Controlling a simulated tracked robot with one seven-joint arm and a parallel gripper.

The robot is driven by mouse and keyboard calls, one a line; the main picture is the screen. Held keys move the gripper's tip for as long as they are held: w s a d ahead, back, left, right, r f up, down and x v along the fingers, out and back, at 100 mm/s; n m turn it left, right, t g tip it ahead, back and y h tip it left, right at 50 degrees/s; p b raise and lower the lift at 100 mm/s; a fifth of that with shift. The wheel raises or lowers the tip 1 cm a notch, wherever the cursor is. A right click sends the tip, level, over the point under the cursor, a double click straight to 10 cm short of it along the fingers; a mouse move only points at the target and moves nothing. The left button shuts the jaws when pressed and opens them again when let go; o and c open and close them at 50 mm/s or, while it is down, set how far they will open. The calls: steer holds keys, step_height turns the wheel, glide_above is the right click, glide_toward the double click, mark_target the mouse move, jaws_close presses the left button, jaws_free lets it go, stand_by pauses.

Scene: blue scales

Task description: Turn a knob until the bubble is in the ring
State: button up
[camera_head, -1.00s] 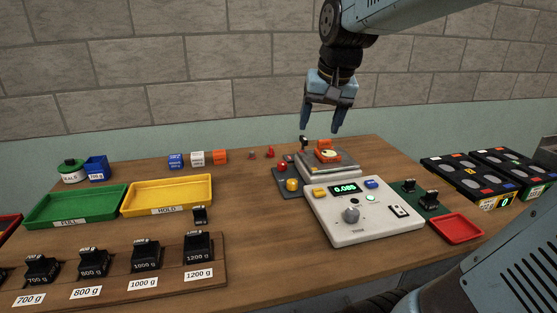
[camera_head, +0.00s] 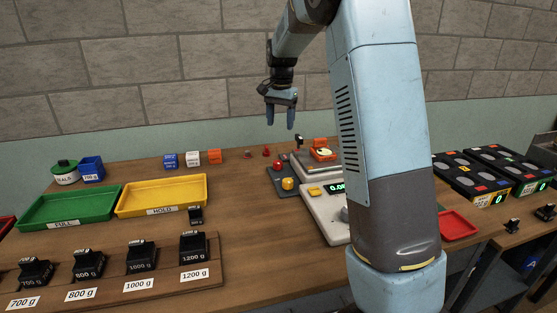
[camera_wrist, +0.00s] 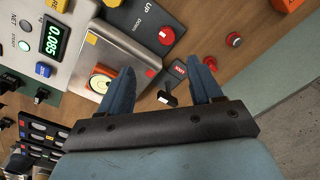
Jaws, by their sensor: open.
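My gripper (camera_head: 281,122) is open and empty, pointing down above the back of the table. In the wrist view its fingers (camera_wrist: 160,68) are spread, with a black lever (camera_wrist: 166,98) and a small red label (camera_wrist: 180,69) showing between them. A red knob (camera_head: 277,164) and a yellow knob (camera_head: 288,183) stand on a dark plate left of the scale. The red knob also shows in the wrist view (camera_wrist: 166,36), beyond the fingertips. An orange level (camera_head: 323,154) with a round pale window sits on the scale's pan; the left finger partly hides it in the wrist view. I cannot make out bubble or ring.
The scale's console (camera_head: 318,207) is partly behind my arm; its display reads 0.085 in the wrist view (camera_wrist: 52,40). A yellow tray (camera_head: 180,208), a green tray (camera_head: 70,225) and several black weights are at left. Small blocks and red pieces lie along the back.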

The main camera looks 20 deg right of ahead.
mark_target(278, 162)
steer(key=shift+m, duration=0.3)
steer(key=f, duration=0.5)
steer(key=w+f, duration=0.1)
steer(key=f, duration=0.4)
steer(key=w+f, duration=0.1)
steer(key=f, duration=0.5)
steer(key=shift+w+a, duration=0.1)
steer(key=shift+a, duration=0.05)
steer(key=shift+r, duration=0.1)
steer(key=shift+c, duration=0.4)
steer(key=c, duration=1)
steer(key=shift+o, duration=0.2)
